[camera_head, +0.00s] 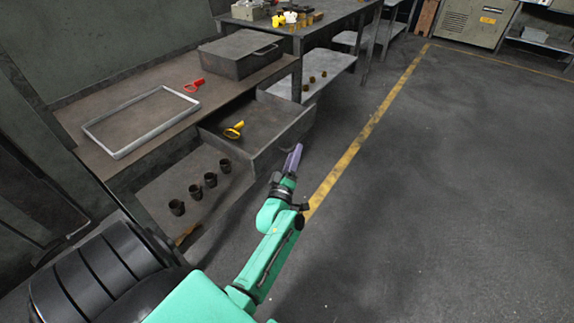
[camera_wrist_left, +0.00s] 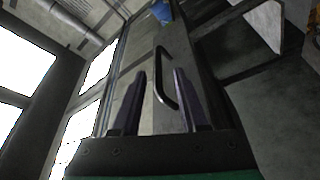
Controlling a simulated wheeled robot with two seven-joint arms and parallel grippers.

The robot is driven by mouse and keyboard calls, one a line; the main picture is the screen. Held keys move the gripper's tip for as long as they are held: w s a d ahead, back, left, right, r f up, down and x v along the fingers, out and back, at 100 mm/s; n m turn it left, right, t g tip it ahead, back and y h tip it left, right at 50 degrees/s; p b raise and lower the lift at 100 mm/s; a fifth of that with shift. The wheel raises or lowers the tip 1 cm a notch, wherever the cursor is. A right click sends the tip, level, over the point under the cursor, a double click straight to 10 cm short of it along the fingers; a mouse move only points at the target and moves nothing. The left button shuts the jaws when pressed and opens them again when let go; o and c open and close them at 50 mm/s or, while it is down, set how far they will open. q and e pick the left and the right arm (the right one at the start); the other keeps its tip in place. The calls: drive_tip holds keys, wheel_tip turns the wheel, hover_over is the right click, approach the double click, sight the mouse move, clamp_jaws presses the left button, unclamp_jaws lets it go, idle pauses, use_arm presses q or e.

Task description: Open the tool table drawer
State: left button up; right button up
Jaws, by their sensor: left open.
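The tool table (camera_head: 75,115) stands at the left in the head view. Its grey drawer (camera_head: 272,146) is pulled out from under the top, and a yellow-handled tool (camera_head: 234,130) lies inside. My left gripper (camera_head: 294,157) is just outside the drawer's front. In the left wrist view its two dark fingers (camera_wrist_left: 159,72) are open and apart. The drawer's curved bar handle (camera_wrist_left: 160,75) shows between and beyond the fingertips. I cannot tell whether the fingers touch it. The handle is hidden in the head view. My right gripper is not in view.
The table top bears a grey case (camera_head: 240,52), a red tool (camera_head: 194,86) and a metal frame (camera_head: 118,153). Several dark cups (camera_head: 195,191) stand on the shelf below. A second table (camera_head: 335,12) is behind. Open floor (camera_head: 450,180) lies to the right.

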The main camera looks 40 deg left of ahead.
use_arm(q)
drive_tip(key=v, duration=1)
